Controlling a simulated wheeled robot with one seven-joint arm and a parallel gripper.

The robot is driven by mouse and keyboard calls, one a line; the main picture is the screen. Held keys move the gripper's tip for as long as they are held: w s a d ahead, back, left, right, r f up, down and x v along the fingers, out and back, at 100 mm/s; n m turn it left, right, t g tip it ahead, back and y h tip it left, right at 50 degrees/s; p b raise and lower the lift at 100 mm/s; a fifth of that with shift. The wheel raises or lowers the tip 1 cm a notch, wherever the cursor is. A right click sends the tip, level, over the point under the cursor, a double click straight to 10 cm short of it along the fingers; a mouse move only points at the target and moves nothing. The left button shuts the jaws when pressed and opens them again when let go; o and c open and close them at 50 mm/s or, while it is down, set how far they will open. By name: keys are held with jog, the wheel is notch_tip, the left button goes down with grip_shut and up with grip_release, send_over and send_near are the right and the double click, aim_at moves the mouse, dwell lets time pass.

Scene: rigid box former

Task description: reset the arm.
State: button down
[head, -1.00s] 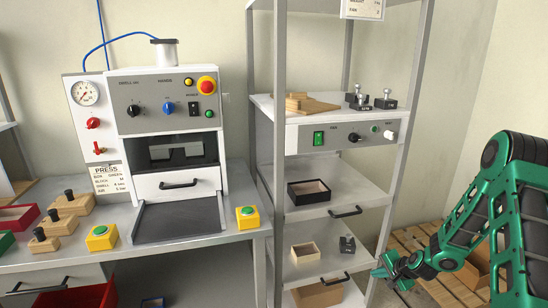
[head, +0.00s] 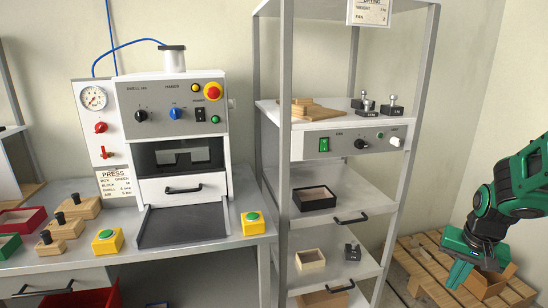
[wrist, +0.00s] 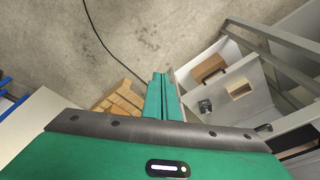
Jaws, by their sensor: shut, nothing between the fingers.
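My gripper (head: 457,272) is at the right of the head view, on the green arm, above the wooden pallet and clear of the shelf rack. Its fingers are shut with nothing between them. The wrist view shows the two green fingers (wrist: 161,97) side by side, pointing out over the concrete floor. The arm is bent, with the gripper hanging down from the wrist.
A wooden pallet (head: 411,283) with a cardboard box (head: 497,279) lies on the floor at right. The metal rack (head: 285,130) holds a black box (head: 314,197) and a small cream box (head: 310,260). The press (head: 170,110) stands on the bench at left.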

jog(key=s+a+r+g, duration=0.1)
jog(key=s+r, duration=0.3)
jog(key=s, duration=0.6)
jog(key=s+a+r+g+y, duration=0.1)
jog(key=s+a+r, duration=0.2)
jog(key=s, duration=0.8)
jog(key=shift+r+n, duration=0.3)
jog(key=shift+r, duration=0.15)
jog(key=shift+a, duration=0.1)
